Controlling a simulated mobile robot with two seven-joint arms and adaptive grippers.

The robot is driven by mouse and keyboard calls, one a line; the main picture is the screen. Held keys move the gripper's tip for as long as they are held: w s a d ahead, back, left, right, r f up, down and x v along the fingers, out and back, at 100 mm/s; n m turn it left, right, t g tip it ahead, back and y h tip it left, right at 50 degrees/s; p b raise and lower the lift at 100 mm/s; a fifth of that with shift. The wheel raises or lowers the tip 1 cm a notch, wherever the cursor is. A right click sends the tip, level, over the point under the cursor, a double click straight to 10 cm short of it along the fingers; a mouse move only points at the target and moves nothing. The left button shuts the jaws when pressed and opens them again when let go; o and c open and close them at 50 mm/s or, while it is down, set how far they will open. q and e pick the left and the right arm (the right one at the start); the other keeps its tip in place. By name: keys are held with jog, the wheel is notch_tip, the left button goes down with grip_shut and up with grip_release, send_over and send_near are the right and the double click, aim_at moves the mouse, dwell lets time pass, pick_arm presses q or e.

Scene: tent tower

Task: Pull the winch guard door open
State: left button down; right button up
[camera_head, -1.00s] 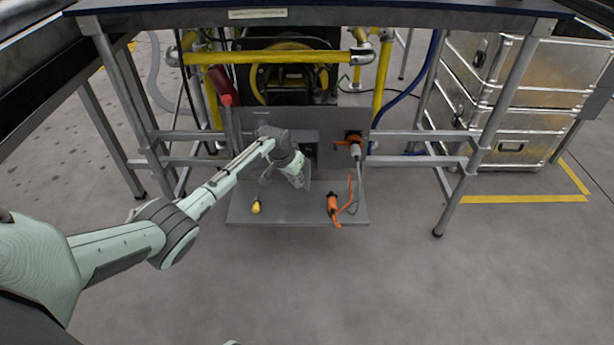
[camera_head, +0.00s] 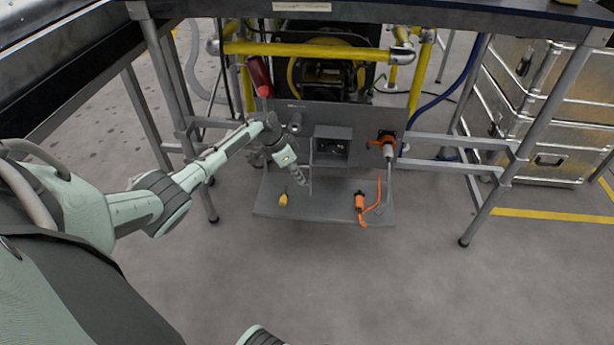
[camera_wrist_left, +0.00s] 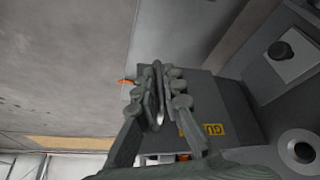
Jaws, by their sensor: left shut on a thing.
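The winch guard door shows in the left wrist view as a dark grey panel (camera_wrist_left: 205,95) with a yellow label reading "GU", the rest hidden by my fingers. My left gripper (camera_wrist_left: 158,70) is shut at this panel; its fingers hide the exact spot held. In the head view my left gripper (camera_head: 302,182) hangs in front of the grey winch housing, just left of an open recess (camera_head: 332,146) with a dark inside. The door is mostly hidden behind the gripper there, so how far it stands open is hard to tell.
A grey shelf (camera_head: 325,208) juts out below, with a yellow-tipped item (camera_head: 283,199) and an orange-handled tool (camera_head: 360,203). An orange connector (camera_head: 387,141) is on the housing's right. Table legs (camera_head: 490,190) flank it. Metal cases (camera_head: 560,105) stand at right. Floor in front is clear.

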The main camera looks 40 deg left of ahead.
pick_arm(q)
jog(key=shift+a, duration=0.35)
jog(key=shift+r, duration=0.1)
jog(key=c, duration=1.6)
grip_release()
jog(key=shift+c, duration=0.2)
jog(key=v, duration=1.2)
jog(key=shift+d, duration=0.15)
